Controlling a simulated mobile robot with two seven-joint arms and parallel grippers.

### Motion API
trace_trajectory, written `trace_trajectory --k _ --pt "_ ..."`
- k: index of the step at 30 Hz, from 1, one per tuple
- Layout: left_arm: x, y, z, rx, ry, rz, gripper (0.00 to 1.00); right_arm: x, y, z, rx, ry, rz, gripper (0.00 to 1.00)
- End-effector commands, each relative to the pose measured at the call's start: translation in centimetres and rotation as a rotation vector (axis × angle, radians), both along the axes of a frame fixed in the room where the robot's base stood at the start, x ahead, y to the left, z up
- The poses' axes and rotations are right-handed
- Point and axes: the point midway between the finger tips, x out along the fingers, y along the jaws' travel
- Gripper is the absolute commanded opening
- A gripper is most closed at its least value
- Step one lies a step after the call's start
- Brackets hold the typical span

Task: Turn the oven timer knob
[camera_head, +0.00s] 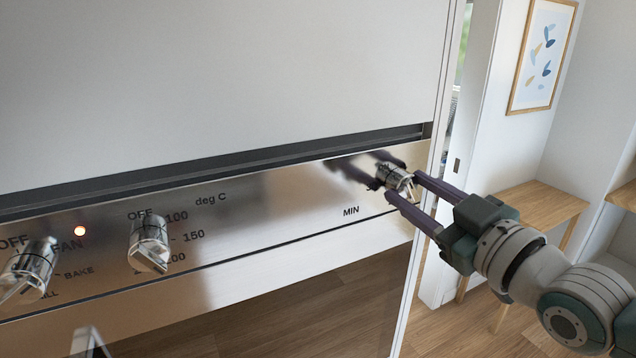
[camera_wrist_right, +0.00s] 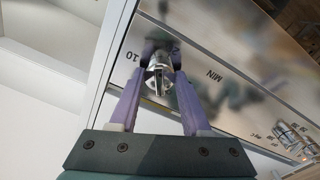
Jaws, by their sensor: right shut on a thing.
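The oven timer knob (camera_head: 396,179) is a shiny metal knob at the right end of the steel control panel, beside the word MIN. My right gripper (camera_head: 402,186) reaches in from the right, with one purple finger on each side of the knob, shut on it. In the right wrist view the knob (camera_wrist_right: 158,76) sits between the two fingertips (camera_wrist_right: 160,80), with the marks 10 and MIN near it. The fingers hide parts of the knob's sides and some of its scale. My left gripper is not in view.
The steel panel (camera_head: 290,215) also carries a temperature knob (camera_head: 149,243) and a mode knob (camera_head: 30,268) at the left, with a lit orange lamp (camera_head: 80,231). A white cabinet front (camera_head: 220,80) is above. A wooden table (camera_head: 535,205) stands behind at right.

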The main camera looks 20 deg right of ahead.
Motion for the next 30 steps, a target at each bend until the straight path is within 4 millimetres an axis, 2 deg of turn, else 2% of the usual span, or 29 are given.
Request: trace_trajectory --k 9,24,25,30 --pt "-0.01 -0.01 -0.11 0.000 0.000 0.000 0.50 -0.02 -0.02 -0.02 -0.121 -0.010 0.000 0.00" --pt "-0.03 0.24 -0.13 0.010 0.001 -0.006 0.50 -0.01 -0.04 -0.01 -0.141 -0.011 0.000 0.00" --pt "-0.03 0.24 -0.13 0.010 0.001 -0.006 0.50 -0.01 -0.03 -0.01 -0.141 -0.011 0.000 0.49" --pt "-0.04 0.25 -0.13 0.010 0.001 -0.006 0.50 -0.01 -0.03 -0.01 -0.141 -0.011 0.000 0.68"
